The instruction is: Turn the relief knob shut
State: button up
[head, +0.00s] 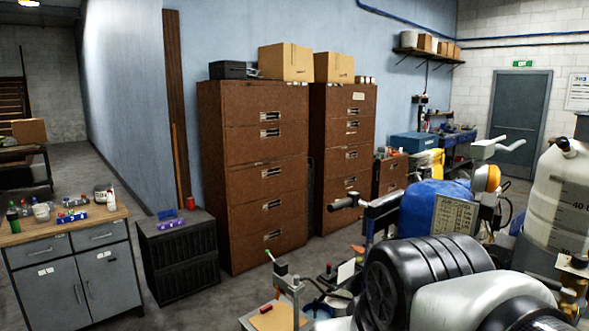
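The line striper stands at the lower right, partly hidden behind a large black and pale grey rounded form in the foreground. Its handlebar (381,207) ends in a black grip (345,201). A blue rounded tank (425,207) and a labelled plate (455,214) sit behind. A white translucent tank (560,205) with level marks stands at the right edge. A small dark knob-like part on a brassy fitting (579,262) shows below that tank. I cannot tell whether it is the relief knob, or its setting. My gripper is not in view.
A workbench (75,232) with bottles and small items stands at the left, next to a dark low cabinet (178,262). Two tall brown drawer cabinets (255,175) line the blue wall. A grey door (519,115) is at the back right.

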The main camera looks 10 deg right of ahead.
aim_at(562, 142)
jog(key=i+z, duration=0.15)
jog(key=z, duration=0.25)
jog(key=i+z, duration=0.2)
jog(key=z, duration=0.15)
jog(key=i+j+z, duration=0.15)
jog(key=z, duration=0.25)
jog(key=i+j+z, duration=0.15)
jog(key=z, duration=0.25)
